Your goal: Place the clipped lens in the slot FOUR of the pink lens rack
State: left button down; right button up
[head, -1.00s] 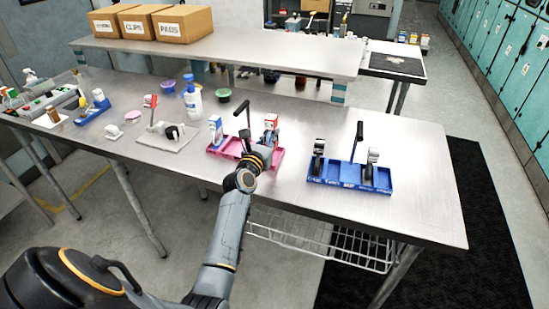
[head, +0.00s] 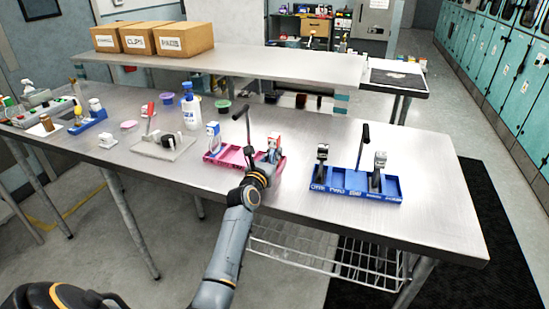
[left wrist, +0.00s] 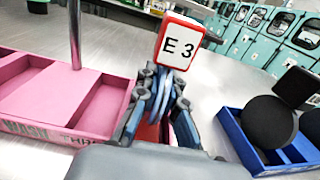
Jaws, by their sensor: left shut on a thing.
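The pink lens rack (head: 230,153) is on the metal table. It has a white-tagged lens at its left end and a dark upright handle in its middle. My left gripper (head: 263,172) is at the rack's right end, shut on the clipped lens (head: 274,143). In the left wrist view the red-bordered tag of the clipped lens (left wrist: 180,42) reads "E 3" and stands above the fingers (left wrist: 158,95). The pink rack (left wrist: 98,108) is left of the fingers there. The fingers hide the lens's lower part, so I cannot tell whether it rests in a slot. My right gripper is out of view.
A blue rack (head: 350,180) with dark lenses and an upright handle stands to the right. A raised shelf (head: 290,62) with cardboard boxes runs behind. The table's right end is clear.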

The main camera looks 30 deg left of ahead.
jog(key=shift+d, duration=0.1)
pick_arm(q)
jog(key=shift+f, duration=0.15)
jog(key=c, duration=1.5)
grip_release()
jog(key=shift+o, duration=0.2)
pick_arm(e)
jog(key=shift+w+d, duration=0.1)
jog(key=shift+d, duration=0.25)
pick_arm(q)
jog(key=shift+r, duration=0.3)
jog(key=shift+s+d+f, duration=0.15)
jog(key=shift+s, duration=0.15)
jog(key=v, duration=1)
jog(key=shift+s+d, duration=0.1)
jog(key=shift+s, duration=0.55)
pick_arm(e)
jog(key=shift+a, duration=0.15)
